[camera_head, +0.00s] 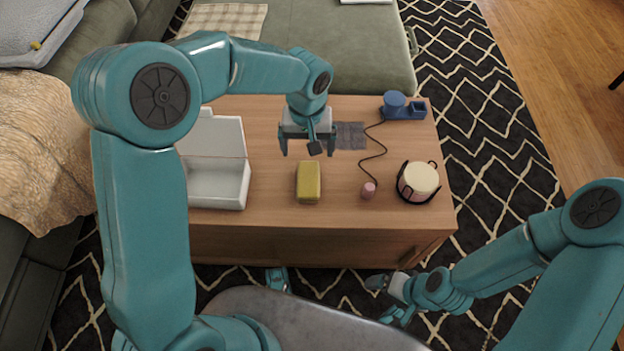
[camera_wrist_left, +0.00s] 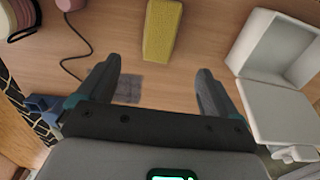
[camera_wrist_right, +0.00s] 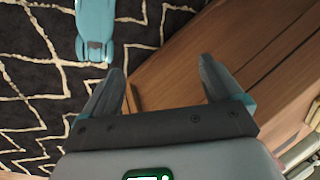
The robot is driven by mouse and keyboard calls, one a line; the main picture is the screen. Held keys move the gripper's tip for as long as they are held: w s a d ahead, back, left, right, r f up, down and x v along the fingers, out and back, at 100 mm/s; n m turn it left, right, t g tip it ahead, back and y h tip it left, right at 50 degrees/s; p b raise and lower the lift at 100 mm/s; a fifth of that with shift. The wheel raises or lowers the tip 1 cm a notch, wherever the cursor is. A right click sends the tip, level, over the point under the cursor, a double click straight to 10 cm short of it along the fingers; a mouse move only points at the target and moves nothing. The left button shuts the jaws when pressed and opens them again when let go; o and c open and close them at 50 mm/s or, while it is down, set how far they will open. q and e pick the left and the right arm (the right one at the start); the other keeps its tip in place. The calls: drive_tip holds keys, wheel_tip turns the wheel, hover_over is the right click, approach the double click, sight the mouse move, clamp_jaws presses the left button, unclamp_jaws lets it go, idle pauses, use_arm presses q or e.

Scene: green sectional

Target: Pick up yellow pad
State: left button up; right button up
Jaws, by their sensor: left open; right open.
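The yellow pad (camera_head: 308,182) lies on the wooden table, near the middle of its top. It also shows in the left wrist view (camera_wrist_left: 162,30), beyond the fingertips and roughly between them. My left gripper (camera_head: 308,150) is open and empty, above the table on the far side of the pad and apart from it. Its fingers also show in the left wrist view (camera_wrist_left: 160,80). My right gripper (camera_head: 385,297) is open and empty, low in front of the table. The right wrist view shows its fingers (camera_wrist_right: 163,82) beside the table front and the rug.
On the wooden table (camera_head: 270,215), an open white box (camera_head: 218,185) stands left of the pad. A small pink object (camera_head: 368,190) with a dark cord, a cream round container (camera_head: 418,181) and a blue device (camera_head: 402,107) are to the right. A grey mat (camera_head: 350,135) lies behind.

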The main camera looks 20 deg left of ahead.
use_arm(q)
drive_tip(key=b, duration=0.2)
hover_over(308, 179)
drive_tip(key=f, duration=0.8)
drive_tip(key=shift+w+a, duration=0.2)
drive_tip(key=shift+w, duration=0.05)
drive_tip(key=f+b, duration=0.1)
drive_tip(key=f, duration=0.1)
drive_tip(key=f+b, duration=0.2)
drive_tip(key=f, duration=0.1)
drive_tip(key=shift+s+d+f, duration=0.15)
drive_tip(key=shift+s+d, duration=0.05)
drive_tip(key=shift+c, duration=0.3)
drive_tip(key=c, duration=1)
